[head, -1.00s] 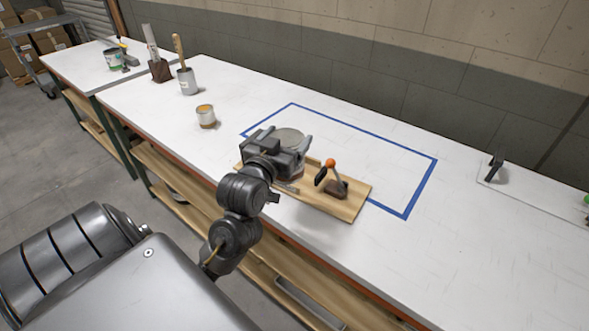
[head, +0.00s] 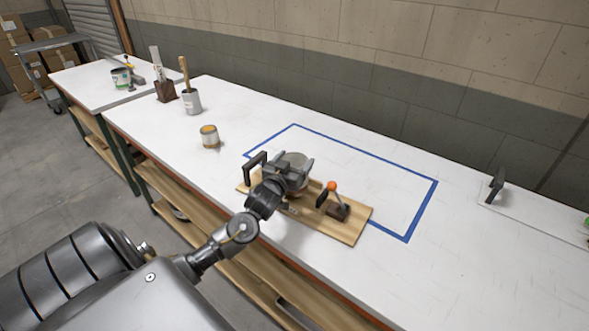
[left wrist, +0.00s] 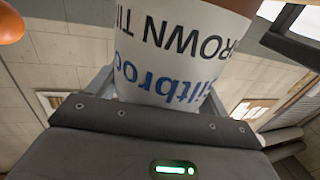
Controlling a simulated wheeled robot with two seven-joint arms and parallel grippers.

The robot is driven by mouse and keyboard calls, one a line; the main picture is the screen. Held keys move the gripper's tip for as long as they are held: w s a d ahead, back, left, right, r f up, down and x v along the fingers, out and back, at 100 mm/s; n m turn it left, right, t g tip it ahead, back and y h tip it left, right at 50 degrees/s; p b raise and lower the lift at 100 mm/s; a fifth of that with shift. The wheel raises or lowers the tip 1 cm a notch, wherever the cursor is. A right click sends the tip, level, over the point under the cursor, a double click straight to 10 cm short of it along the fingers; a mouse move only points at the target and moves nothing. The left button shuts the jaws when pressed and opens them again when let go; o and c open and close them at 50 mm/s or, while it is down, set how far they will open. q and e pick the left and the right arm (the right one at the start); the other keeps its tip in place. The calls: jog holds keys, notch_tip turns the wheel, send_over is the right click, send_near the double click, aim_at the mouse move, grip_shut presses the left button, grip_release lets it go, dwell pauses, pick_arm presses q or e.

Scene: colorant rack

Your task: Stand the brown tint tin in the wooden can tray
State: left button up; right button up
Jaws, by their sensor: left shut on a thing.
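My left gripper (head: 295,172) is shut on the brown tint tin (head: 294,159), with a finger on either side of it. The tin looks upright, grey lid up, over the wooden can tray (head: 345,228). Its base is hidden behind the gripper and wrist, so I cannot tell whether it touches the tray. In the left wrist view the tin's white label (left wrist: 165,55) reads "BROWN TI…" upside down, with a brown band beside it. My right gripper is not in view.
A lever with an orange knob (head: 332,186) stands at the tray's right part, close to the gripper. A dark handle (head: 255,167) rises at its left. A small tin (head: 209,137) and a brush pot (head: 191,102) stand further left. The blue-taped area behind is largely clear.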

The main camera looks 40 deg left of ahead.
pick_arm(q)
jog(key=f, duration=0.1)
jog(key=f+p, duration=0.1)
jog(key=f, duration=0.1)
jog(key=shift+w+a, duration=0.1)
jog(key=shift+w, duration=0.1)
jog(key=shift+f, duration=0.2)
jog(key=shift+f, duration=0.15)
jog(key=o, duration=1.6)
jog(key=shift+s, duration=0.1)
